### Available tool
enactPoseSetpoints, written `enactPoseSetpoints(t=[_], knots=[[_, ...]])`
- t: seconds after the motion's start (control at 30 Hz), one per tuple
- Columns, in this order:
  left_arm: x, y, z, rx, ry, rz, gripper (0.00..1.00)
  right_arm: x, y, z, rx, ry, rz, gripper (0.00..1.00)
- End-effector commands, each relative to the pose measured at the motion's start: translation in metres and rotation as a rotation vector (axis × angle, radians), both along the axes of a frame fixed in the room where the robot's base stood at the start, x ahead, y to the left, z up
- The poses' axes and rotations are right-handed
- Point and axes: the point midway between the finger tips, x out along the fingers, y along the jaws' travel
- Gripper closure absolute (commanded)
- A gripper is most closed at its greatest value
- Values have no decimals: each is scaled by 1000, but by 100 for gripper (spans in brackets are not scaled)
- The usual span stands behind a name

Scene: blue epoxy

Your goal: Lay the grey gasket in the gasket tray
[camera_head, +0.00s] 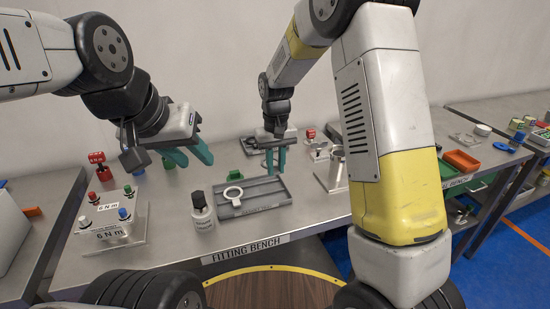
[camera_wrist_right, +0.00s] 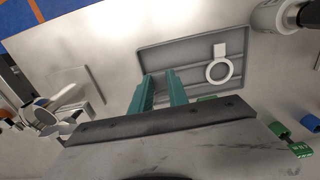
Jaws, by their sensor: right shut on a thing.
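The grey gasket tray (camera_head: 269,203) lies near the front edge of the bench; the tray also shows in the right wrist view (camera_wrist_right: 185,56). A pale ring with a tab (camera_head: 232,193) lies in its left part, and this ring shows in the wrist view (camera_wrist_right: 219,70). My right gripper (camera_head: 276,174) points down over the back of the tray. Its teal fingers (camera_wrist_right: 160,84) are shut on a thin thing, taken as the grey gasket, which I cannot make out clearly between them. My left gripper (camera_head: 193,160) is open and empty, above the bench left of the tray.
A bottle with a black cap (camera_head: 202,213) stands close by the tray's left side. A torque block with coloured knobs (camera_head: 113,222) is further left. A metal plate with a fixture (camera_head: 331,172) stands to the right. Green parts (camera_head: 248,173) lie behind the tray.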

Motion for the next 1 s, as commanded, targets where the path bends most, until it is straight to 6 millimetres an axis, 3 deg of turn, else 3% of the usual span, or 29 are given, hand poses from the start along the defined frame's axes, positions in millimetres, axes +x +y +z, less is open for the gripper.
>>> enactPoseSetpoints(t=[0.37, 0.8, 1.0], knots=[[0, 0, 0, 0, 0, 0, 64, 0, 0, -5, 0, 0, 0, 100], [0, 0, 0, 0, 0, 0, 64, 0, 0, -51, 0, 1, 1, 100], [0, 0, 0, 0, 0, 0, 64, 0, 0, -62, 0, 0, 0, 100]])
